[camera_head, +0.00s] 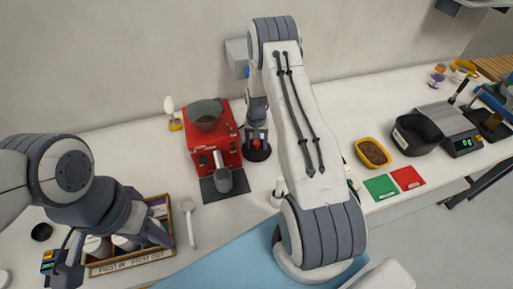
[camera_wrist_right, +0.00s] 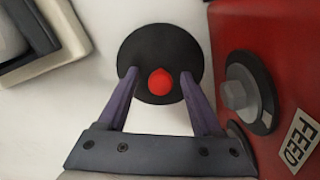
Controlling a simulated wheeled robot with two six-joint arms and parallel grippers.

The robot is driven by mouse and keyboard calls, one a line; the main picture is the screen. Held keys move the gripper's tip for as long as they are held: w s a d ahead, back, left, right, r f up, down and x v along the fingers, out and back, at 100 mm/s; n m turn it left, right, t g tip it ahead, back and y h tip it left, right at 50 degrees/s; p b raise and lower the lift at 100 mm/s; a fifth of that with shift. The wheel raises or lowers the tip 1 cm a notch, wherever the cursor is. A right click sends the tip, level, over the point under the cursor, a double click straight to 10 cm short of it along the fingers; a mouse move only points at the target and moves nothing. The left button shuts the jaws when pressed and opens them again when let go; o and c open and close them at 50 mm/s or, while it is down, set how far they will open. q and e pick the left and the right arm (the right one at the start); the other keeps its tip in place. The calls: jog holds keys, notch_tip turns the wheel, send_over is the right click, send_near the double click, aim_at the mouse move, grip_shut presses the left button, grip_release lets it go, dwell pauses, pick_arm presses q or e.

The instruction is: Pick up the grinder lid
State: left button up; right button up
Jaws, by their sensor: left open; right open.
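The grinder lid, a black disc (camera_wrist_right: 135,48) with a red knob (camera_wrist_right: 161,84), lies flat on the white counter, right of the red grinder in the head view (camera_head: 257,155). My right gripper (camera_wrist_right: 160,74) is open, with its two fingers on either side of the red knob; I cannot tell whether they touch it. It also shows in the head view (camera_head: 257,138), pointing down over the lid. The red grinder (camera_head: 229,150) has an uncovered grey hopper holding dark contents. My left gripper (camera_head: 157,236) is open above a wooden box, its fingers partly hard to see.
The grinder's side with its FEED label stands close beside my right gripper in the wrist view. A wooden box (camera_head: 130,264) of containers and a white spoon (camera_head: 188,215) lie at left. A yellow bowl (camera_head: 373,153), colored cards and a scale (camera_head: 462,143) stand at right.

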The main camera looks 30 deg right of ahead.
grip_shut()
